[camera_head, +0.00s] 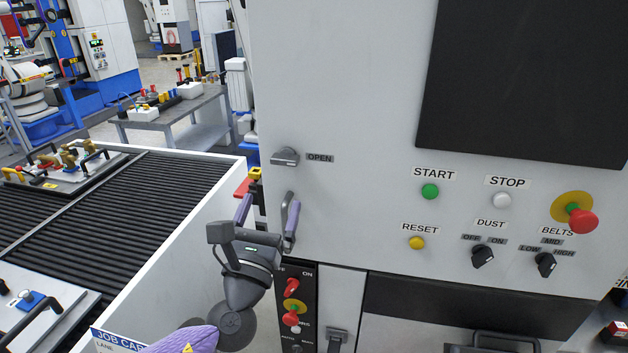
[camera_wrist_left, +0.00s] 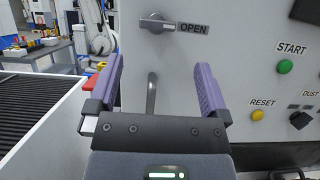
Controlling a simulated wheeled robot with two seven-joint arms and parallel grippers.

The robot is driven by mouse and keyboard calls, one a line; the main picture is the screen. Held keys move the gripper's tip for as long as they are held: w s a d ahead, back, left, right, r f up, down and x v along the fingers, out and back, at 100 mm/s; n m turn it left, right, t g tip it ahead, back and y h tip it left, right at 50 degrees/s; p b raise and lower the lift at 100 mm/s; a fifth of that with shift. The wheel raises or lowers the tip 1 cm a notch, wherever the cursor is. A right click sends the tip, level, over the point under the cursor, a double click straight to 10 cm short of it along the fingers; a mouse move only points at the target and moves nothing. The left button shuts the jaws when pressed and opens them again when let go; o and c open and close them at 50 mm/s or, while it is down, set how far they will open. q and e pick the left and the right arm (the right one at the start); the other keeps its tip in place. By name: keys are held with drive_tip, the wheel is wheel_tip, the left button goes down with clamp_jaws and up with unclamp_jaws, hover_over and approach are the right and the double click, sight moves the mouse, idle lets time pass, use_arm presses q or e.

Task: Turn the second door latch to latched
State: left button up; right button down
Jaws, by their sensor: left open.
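A grey latch (camera_head: 285,157) with its lever lying about level is on the light-grey machine front, next to an OPEN label (camera_head: 320,158). The latch also shows in the left wrist view (camera_wrist_left: 155,23). I cannot tell whether it is the second latch. Below it is an upright grey handle (camera_wrist_left: 151,95), partly hidden in the head view. My left gripper (camera_head: 267,212) has its two purple fingers apart, below the latch and in front of the machine. In the left wrist view, the gripper (camera_wrist_left: 158,68) has the upright handle between its fingers, with nothing visibly held. My right gripper is not seen.
START (camera_head: 430,191), STOP (camera_head: 502,199) and RESET (camera_head: 417,243) buttons, knobs and a red emergency button (camera_head: 582,220) are on the panel to the right. A roller conveyor (camera_head: 150,200) with a white side wall lies left. A small switch panel (camera_head: 296,330) is below.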

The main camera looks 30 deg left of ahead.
sight(283, 159)
use_arm(q)
drive_tip(key=p+x, duration=0.2)
drive_tip(key=x, duration=0.7)
drive_tip(key=shift+w+a, duration=0.15)
drive_tip(key=shift+a, duration=0.1)
